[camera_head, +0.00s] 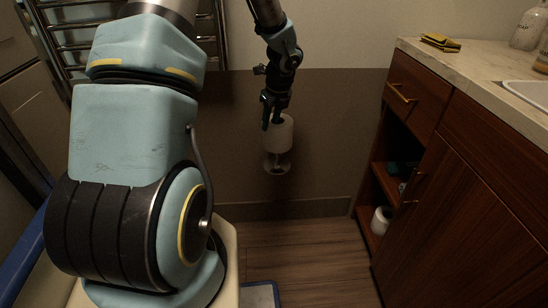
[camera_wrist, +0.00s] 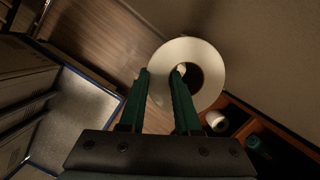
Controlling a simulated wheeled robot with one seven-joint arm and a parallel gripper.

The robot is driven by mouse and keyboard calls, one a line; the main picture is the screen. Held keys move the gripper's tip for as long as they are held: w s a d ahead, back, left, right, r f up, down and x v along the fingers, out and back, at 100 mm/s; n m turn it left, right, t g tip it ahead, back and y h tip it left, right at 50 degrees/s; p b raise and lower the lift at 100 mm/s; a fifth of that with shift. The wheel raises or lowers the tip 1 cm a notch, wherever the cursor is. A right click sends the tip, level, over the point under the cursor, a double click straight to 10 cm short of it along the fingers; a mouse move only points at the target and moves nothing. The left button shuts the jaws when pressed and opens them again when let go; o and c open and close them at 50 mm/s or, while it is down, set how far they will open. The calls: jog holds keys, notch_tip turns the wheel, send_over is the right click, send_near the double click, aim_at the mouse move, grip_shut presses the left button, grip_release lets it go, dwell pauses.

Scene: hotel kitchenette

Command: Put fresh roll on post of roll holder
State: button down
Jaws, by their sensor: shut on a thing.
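My gripper (camera_head: 271,108) is shut on the wall of a white paper roll (camera_head: 279,134), which hangs upright below it. In the wrist view the roll (camera_wrist: 207,62) shows from above, with one finger at its outer side and the other at its core opening; my gripper (camera_wrist: 160,75) is there too. The roll holder (camera_head: 277,166) shows right under the roll as a shiny rounded piece near the wall. A pale bit shows inside the core, perhaps the post tip. I cannot tell whether the post is inside the roll; the roll hides the upper part of the holder.
A wooden cabinet (camera_head: 446,190) with open shelves stands at the right; another white roll (camera_head: 381,220) sits on its low shelf. A yellow sponge (camera_head: 440,41) lies on the counter (camera_head: 470,69). A towel rack (camera_head: 75,38) is at the back left.

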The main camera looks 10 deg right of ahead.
aim_at(270, 144)
notch_tip(270, 144, down, 8)
jog(key=shift+f+b, duration=0.2)
jog(key=shift+b, duration=0.85)
jog(key=c, duration=0.6)
grip_release()
